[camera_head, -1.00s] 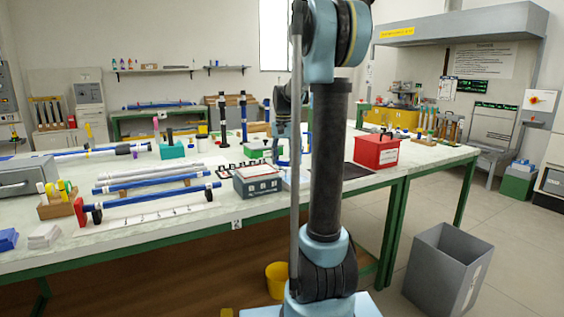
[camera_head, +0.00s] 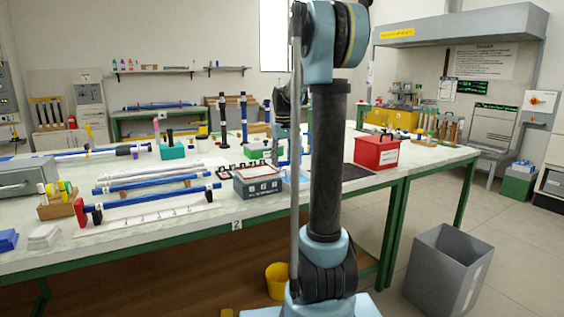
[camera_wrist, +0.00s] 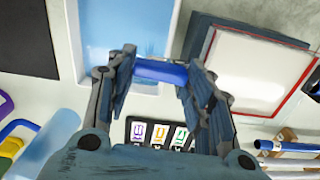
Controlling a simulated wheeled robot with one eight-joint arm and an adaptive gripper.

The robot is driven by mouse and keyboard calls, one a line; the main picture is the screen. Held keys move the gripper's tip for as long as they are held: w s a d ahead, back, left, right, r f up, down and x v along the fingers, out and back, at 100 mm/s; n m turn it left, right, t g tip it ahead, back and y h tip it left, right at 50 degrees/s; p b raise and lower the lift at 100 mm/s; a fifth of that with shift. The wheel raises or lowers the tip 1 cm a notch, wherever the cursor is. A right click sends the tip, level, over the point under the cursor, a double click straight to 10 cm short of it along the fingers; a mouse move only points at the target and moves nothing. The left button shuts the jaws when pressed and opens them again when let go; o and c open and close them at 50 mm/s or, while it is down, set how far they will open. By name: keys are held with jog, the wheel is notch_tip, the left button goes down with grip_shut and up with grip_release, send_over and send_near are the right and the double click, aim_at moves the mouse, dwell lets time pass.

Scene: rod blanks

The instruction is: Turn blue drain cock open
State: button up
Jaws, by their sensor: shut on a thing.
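In the wrist view, a short blue bar (camera_wrist: 158,73), which looks like the blue drain cock's handle, lies crosswise between the fingertips. My gripper (camera_wrist: 162,67) is shut on it, one finger at each end. Its mounting and its turn angle cannot be told, as the fingers cover its ends. A shallow tray with a white rim (camera_wrist: 73,40) and a pale blue inside lies behind and below the bar. In the head view my own arm hides most of the gripper and the cock.
A grey box with a white, red-edged top (camera_wrist: 257,70) is close to the right finger. A black holder with lettered cards (camera_wrist: 157,133) lies below the gripper. On the bench, a red box (camera_head: 377,152) stands to the right and blue rods (camera_head: 155,198) lie to the left.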

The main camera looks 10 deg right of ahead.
jog(key=shift+s+n, duration=0.15)
jog(key=shift+n, duration=0.25)
jog(key=o, duration=1.1)
jog(key=shift+c, duration=0.2)
jog(key=shift+r, duration=0.1)
jog(key=shift+r, duration=3.9)
